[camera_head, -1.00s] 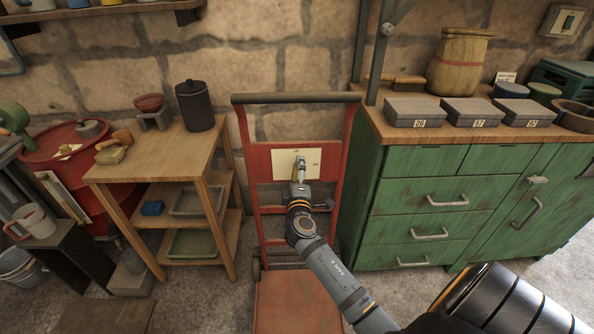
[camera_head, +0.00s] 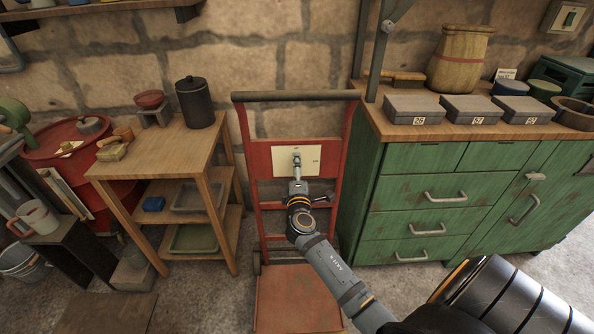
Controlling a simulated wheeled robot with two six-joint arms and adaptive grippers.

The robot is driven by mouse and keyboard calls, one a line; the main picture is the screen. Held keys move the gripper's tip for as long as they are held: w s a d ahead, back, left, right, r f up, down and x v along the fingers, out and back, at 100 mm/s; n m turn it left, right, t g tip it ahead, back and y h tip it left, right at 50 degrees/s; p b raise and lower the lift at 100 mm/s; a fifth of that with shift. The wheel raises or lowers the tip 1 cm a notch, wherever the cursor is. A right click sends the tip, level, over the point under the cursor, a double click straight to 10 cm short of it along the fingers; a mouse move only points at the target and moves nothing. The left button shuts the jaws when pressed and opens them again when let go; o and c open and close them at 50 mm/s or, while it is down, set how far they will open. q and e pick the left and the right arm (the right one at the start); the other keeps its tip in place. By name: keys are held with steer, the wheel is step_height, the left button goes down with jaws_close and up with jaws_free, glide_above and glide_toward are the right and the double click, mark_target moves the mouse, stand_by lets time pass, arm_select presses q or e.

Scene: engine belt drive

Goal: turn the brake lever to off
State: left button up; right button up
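A cream plate (camera_head: 311,163) is fixed on the red upright frame of a hand truck (camera_head: 260,165). My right gripper (camera_head: 297,163) is in front of the plate, its narrow tip over the plate's middle. I cannot make out the brake lever apart from the gripper, which covers that part of the plate. The small marks on the plate are too small to read. The fingers look close together, but whether they hold anything cannot be seen. My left gripper is not in view.
A wooden shelf table (camera_head: 160,150) with a dark canister (camera_head: 195,104) stands to the left. A green cabinet (camera_head: 425,190) with grey boxes on top stands close to the right. The truck's red base plate (camera_head: 295,300) lies below my arm.

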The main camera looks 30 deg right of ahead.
steer(key=o, duration=0.3)
steer(key=v, duration=1.2)
steer(key=shift+f, duration=0.1)
stand_by(0.3)
